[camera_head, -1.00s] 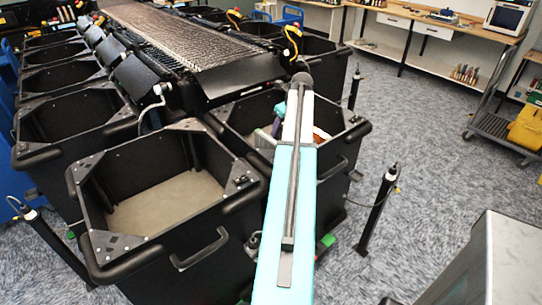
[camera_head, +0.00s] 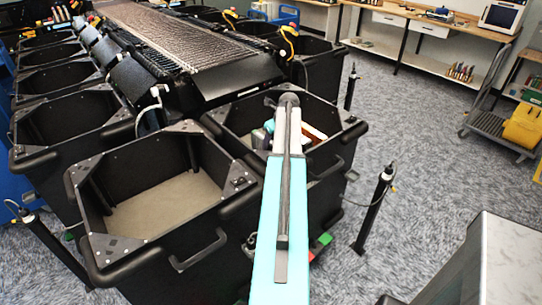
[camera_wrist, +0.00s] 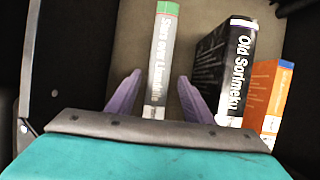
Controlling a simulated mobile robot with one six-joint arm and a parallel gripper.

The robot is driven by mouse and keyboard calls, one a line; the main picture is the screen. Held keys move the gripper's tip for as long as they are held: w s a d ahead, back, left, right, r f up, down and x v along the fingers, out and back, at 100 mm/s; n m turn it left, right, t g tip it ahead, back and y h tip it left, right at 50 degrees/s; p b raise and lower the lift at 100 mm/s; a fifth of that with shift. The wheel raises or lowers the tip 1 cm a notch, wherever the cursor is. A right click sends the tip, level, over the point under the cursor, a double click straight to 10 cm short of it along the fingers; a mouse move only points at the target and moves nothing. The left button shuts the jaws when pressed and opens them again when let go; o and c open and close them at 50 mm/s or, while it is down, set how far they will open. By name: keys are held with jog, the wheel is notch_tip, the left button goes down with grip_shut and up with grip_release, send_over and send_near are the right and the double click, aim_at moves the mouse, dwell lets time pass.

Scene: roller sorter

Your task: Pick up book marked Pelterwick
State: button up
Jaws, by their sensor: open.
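In the wrist view, my gripper (camera_wrist: 157,92) is open, its two purple fingers on either side of a slim grey book (camera_wrist: 160,55) with a green top end. The spine lettering on it is hard to read. To its right lies a black book (camera_wrist: 228,65) whose spine seems to read "Old Sorlmeku". Farther right is an orange book (camera_wrist: 267,95) with a blue end and tiny print. I cannot read the name Pelterwick on any of them. In the head view, the orange book (camera_head: 314,132) shows inside the bin beside my arm; my fingers are hidden there.
The books lie in a black bin (camera_head: 345,140), and its dark wall (camera_wrist: 70,60) is close on the left in the wrist view. An empty-looking black bin (camera_head: 222,205) stands in front to the left. A post (camera_head: 374,205) and a grey counter (camera_head: 505,265) stand to the right.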

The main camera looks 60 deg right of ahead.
jog(key=shift+f, duration=0.1)
dwell(0.3)
jog(key=shift+p+x, duration=1)
jog(key=shift+x, duration=1.55)
jog(key=shift+a, duration=0.15)
jog(key=shift+c, duration=0.2)
grip_shut()
